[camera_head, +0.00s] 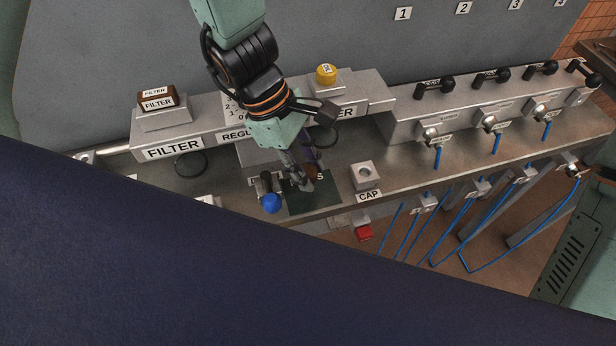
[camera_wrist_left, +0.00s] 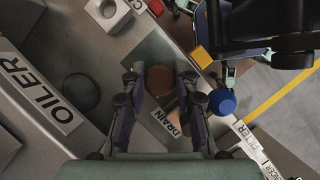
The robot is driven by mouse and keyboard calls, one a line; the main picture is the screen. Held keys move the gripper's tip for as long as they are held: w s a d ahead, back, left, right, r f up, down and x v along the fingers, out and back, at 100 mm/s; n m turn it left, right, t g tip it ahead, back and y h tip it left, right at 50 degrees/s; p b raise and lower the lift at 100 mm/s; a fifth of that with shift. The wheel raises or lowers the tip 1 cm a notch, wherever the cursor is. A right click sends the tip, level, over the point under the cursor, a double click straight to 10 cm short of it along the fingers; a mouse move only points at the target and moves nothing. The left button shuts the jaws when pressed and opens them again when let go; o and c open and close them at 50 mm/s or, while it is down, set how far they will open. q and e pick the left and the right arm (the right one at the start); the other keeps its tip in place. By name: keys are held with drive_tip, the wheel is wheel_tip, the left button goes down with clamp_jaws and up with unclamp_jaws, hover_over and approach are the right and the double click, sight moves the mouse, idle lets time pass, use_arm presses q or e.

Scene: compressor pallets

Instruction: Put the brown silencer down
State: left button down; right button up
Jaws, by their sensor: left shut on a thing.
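My left gripper (camera_head: 304,180) points down over a dark green mat (camera_head: 322,200) on the grey bench. It is shut on the brown silencer (camera_head: 312,171), which is mostly hidden by the fingers in the head view. In the left wrist view, the brown silencer (camera_wrist_left: 160,78) shows as a brown round shape between the two fingers of my left gripper (camera_wrist_left: 163,88). The silencer is low over the mat; I cannot tell whether it touches it. My right gripper cannot be made out.
A blue ball knob (camera_head: 271,203) stands just left of the mat. A grey block labelled CAP (camera_head: 365,176) stands to the right. Behind are a FILTER block (camera_head: 163,118) with a brown top and a yellow knob (camera_head: 326,74). A red button (camera_head: 364,233) is below the bench edge.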

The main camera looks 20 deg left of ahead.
sight(305, 169)
use_arm(q)
drive_tip(key=b+x, duration=0.1)
drive_tip(key=x, duration=0.1)
drive_tip(key=shift+s+d+f, duration=0.1)
drive_tip(key=shift+d+f, duration=0.1)
drive_tip(key=shift+f, duration=0.35)
drive_tip(key=shift+w+a+f, duration=0.1)
drive_tip(key=shift+w+a, duration=0.2)
drive_tip(key=shift+a, duration=0.2)
drive_tip(key=shift+s+d, duration=0.15)
drive_tip(key=shift+s, duration=0.05)
drive_tip(key=c, duration=1.5)
unclamp_jaws()
drive_tip(key=shift+d+f, duration=0.1)
drive_tip(key=shift+d, duration=0.05)
drive_tip(key=o, duration=0.5)
drive_tip(key=shift+w, duration=0.15)
drive_tip(key=shift+c, duration=0.2)
use_arm(e)
drive_tip(key=shift+s+d+f, duration=0.1)
drive_tip(key=shift+d+f, duration=0.1)
drive_tip(key=shift+f, duration=0.65)
